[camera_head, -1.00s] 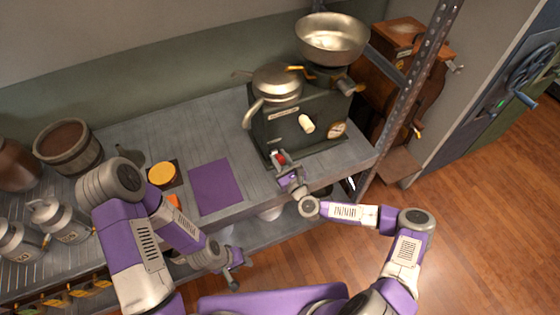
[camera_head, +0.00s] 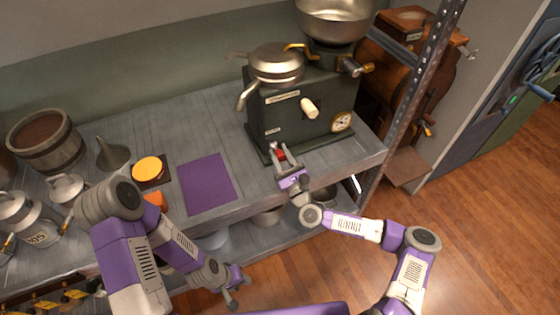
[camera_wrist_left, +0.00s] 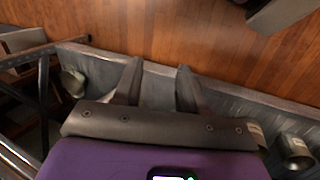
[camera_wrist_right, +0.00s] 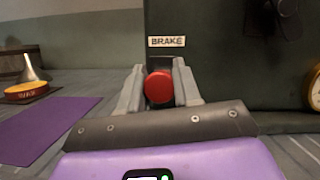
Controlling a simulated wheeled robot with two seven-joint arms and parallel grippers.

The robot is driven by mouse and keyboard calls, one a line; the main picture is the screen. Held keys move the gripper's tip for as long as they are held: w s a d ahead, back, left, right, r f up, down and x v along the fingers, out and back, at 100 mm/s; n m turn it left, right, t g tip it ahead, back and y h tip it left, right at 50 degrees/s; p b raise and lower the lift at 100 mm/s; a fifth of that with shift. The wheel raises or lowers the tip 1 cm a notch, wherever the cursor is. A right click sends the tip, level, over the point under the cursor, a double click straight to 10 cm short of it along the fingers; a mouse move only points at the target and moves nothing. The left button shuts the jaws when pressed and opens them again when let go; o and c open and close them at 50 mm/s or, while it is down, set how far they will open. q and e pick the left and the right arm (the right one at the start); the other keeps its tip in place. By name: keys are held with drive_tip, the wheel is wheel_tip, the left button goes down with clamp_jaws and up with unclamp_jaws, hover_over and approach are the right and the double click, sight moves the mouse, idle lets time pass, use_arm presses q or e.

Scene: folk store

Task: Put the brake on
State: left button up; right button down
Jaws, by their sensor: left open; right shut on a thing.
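The dark green machine (camera_head: 300,118) stands on the grey shelf, with a cream handle on its front. In the right wrist view a label reading BRAKE (camera_wrist_right: 166,41) is on the machine's front, above a red round knob (camera_wrist_right: 158,88). My right gripper (camera_wrist_right: 159,90) has its fingers on both sides of the red knob and is shut on it. In the head view my right gripper (camera_head: 279,158) is at the machine's lower front left. My left gripper (camera_head: 235,289) is open and empty in front of the shelf's edge; its spread fingers show in the left wrist view (camera_wrist_left: 157,88).
A purple mat (camera_head: 207,183) lies left of the machine, beside a yellow-topped tin (camera_head: 148,168) and a funnel (camera_head: 112,154). A metal rack post (camera_head: 420,95) stands to the right. A round gauge (camera_head: 342,122) is on the machine's front.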

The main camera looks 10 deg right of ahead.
use_arm(q)
drive_tip(key=shift+f+b, duration=0.4)
drive_tip(key=shift+f, duration=0.3)
